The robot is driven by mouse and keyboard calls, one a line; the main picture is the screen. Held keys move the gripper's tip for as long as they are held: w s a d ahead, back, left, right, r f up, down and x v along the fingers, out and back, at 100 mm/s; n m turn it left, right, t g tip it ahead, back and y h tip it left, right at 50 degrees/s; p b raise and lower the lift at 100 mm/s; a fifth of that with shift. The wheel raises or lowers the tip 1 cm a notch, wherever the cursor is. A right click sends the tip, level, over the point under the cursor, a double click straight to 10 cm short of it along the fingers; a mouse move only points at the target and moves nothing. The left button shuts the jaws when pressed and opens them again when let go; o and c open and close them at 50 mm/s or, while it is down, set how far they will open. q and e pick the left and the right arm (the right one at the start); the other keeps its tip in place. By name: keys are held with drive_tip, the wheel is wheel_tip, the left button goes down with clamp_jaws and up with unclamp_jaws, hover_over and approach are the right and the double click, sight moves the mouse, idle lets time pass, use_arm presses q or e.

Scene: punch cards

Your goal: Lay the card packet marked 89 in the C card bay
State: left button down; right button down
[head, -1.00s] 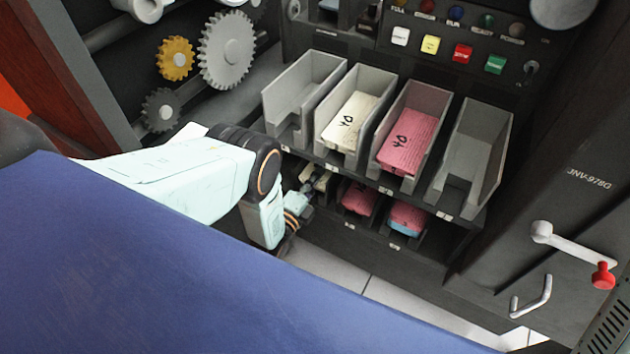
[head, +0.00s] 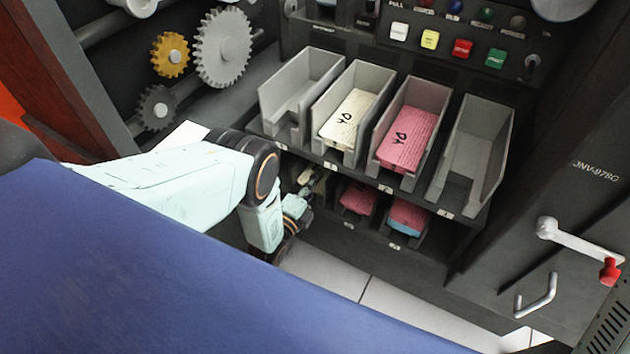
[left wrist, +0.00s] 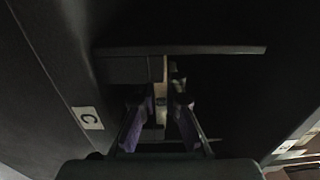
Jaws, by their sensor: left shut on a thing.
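My left gripper (head: 306,197) is low at the left end of the lower row of card bays, partly hidden behind my own arm and in shadow. It is shut on a narrow pale thing that looks like a card packet (left wrist: 160,103), seen end-on between the fingers (left wrist: 160,122) in the left wrist view. A cream patch (head: 306,177) shows just beyond the gripper in the head view. No number on it can be read. A C label (left wrist: 87,118) is on the dark surface left of the fingers in the wrist view. My right gripper is not in view.
The upper row has an empty bay (head: 283,106), a cream packet (head: 347,122), a pink packet (head: 407,138) and another empty bay (head: 478,130). Below lie a pink packet (head: 358,199) and a pink-and-blue stack (head: 407,217). A crank (head: 575,240) sticks out at right.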

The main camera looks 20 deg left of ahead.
use_arm(q)
drive_tip(key=c, duration=1.4)
unclamp_jaws()
drive_tip(key=shift+s, duration=0.15)
drive_tip(key=s, duration=0.7)
drive_tip(key=s+a, duration=0.1)
drive_tip(key=s, duration=0.3)
drive_tip(key=shift+s, duration=0.35)
